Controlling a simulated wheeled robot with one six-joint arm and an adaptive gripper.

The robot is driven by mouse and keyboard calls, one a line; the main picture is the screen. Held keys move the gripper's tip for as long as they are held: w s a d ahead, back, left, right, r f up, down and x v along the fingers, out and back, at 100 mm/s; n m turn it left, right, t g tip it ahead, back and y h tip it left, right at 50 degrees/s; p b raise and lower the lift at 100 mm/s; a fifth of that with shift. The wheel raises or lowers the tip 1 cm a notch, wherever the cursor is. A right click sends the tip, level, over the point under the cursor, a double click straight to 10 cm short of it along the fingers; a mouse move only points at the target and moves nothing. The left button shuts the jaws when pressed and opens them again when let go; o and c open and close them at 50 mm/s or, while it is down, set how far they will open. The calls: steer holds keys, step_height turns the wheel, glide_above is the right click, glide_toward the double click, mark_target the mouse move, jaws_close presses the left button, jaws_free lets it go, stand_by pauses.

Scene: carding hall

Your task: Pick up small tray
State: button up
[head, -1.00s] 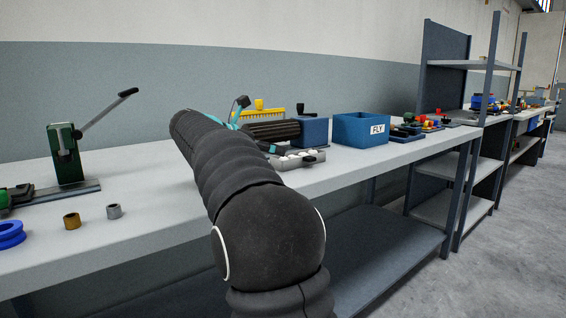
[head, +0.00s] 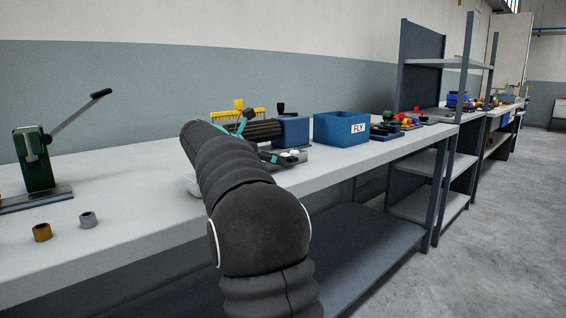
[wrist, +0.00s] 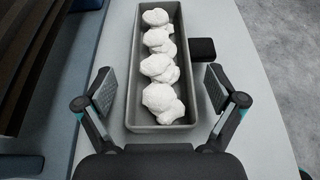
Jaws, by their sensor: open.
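The small tray (wrist: 128,122) is a long grey open box holding several white fluffy lumps (wrist: 158,70). In the wrist view it runs lengthwise up the middle, with a black tab (wrist: 202,48) at its right side. My gripper (wrist: 159,92) is open. Its two fingers stand on either side of the tray's near part, with a visible gap on each side. In the head view the tray (head: 290,161) is mostly hidden behind my arm and gripper; only one end shows.
A dark ribbed roller (wrist: 28,40) and a blue block (head: 292,132) lie beside the tray toward the wall. A blue FLY bin (head: 340,130) stands farther right. A green lever press (head: 36,165) and two small bushings (head: 88,220) are left. The bench's front edge is close.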

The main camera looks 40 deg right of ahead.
steer(key=c, duration=1.3)
steer(key=shift+c, duration=0.2)
steer(key=shift+r, duration=0.15)
step_height(320, 180, up, 18)
steer(key=p, duration=0.4)
steer(key=shift+p, duration=0.4)
